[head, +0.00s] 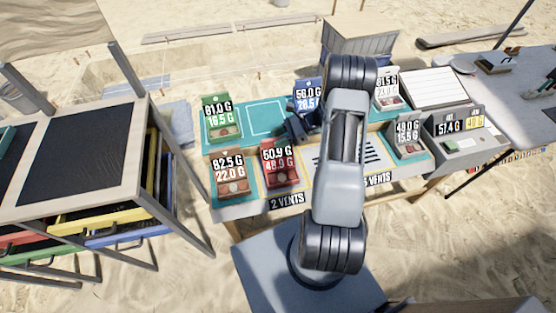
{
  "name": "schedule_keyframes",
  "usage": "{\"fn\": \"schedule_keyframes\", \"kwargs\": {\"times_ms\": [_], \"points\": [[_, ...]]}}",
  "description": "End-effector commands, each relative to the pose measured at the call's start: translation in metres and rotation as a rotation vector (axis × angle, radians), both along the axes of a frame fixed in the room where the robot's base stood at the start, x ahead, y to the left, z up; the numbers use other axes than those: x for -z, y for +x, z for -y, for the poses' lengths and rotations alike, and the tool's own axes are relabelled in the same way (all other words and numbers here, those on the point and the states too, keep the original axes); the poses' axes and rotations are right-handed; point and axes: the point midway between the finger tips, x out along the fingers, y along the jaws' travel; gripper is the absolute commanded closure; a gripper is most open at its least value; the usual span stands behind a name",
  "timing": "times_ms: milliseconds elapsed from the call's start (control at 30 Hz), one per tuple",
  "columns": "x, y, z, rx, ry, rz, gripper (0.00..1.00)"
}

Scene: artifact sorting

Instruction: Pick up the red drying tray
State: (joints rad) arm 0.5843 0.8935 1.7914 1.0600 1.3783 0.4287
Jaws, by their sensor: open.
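The red drying tray (271,182) sits at the front of the teal-topped table, left of my arm. A card reading about 60.9 G and 48.0 G stands over it, and a reddish-brown piece shows in it. My gripper (297,127) is open, dark and small in the head view, above the table behind and to the right of the red tray. It is apart from the tray. My arm hides part of the table's middle, and the fingertips are hard to make out.
A green tray (229,138) and a brown tray (219,191) stand to the left. A blue tray (301,87) is behind my gripper; grey trays and a scale (462,142) are at right. A vent panel (322,176) lies right of the red tray. A drawer rack (85,205) stands far left.

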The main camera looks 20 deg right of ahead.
Motion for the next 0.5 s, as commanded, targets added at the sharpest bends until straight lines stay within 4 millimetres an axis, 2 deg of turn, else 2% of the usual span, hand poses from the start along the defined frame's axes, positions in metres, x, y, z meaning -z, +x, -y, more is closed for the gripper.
{"fn": "schedule_keyframes", "kwargs": {"times_ms": [100, 500], "points": [[0.0001, -0.0001, 0.0001, 0.000, 0.000, 0.000, 0.55], [-0.0001, -0.0002, 0.0004, 0.000, 0.001, -0.001, 0.93]]}}
